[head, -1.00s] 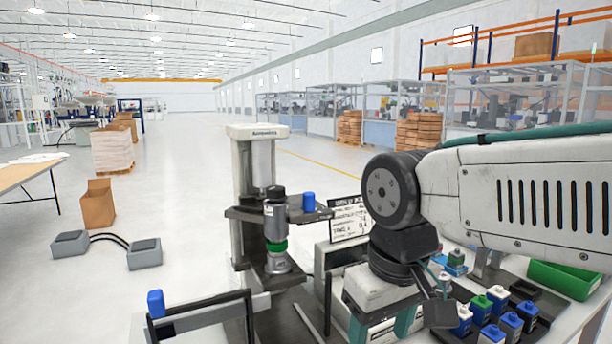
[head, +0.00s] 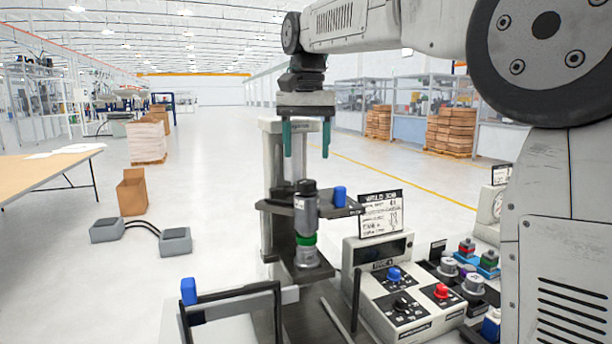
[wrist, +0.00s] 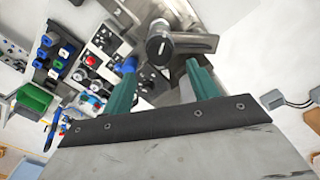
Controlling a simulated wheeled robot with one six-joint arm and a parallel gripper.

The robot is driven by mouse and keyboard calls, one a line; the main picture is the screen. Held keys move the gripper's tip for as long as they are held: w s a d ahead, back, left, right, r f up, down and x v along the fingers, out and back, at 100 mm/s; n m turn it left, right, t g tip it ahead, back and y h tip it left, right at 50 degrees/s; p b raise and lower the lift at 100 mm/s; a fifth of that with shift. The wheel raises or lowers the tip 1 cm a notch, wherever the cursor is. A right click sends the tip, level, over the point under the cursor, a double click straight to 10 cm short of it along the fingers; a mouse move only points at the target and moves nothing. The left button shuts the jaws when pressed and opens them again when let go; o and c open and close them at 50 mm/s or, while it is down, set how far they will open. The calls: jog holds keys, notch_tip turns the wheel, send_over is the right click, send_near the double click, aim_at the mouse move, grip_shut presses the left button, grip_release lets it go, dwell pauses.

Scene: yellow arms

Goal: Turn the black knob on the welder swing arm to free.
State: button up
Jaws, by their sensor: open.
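The welder's dark swing arm (head: 272,206) reaches out from a pale column in the head view and carries a grey cylinder (head: 305,214) with a green ring. In the wrist view a round black knob (wrist: 159,50) with a short pale mark sits on the arm (wrist: 195,43). The mark is too small to tell which setting it shows. In the wrist view the knob lies between and just beyond the fingertips (wrist: 160,66).
A blue cap (head: 339,197) stands at the swing arm's right end, close to one finger in the wrist view. A control box (head: 420,318) with blue, red and black controls stands at right, below a sign (head: 381,213). A black-framed bar (head: 235,297) is at front left.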

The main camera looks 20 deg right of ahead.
aim_at(307, 181)
notch_tip(307, 181, down, 6)
jog(key=shift+f, duration=0.25)
jog(key=c, duration=1)
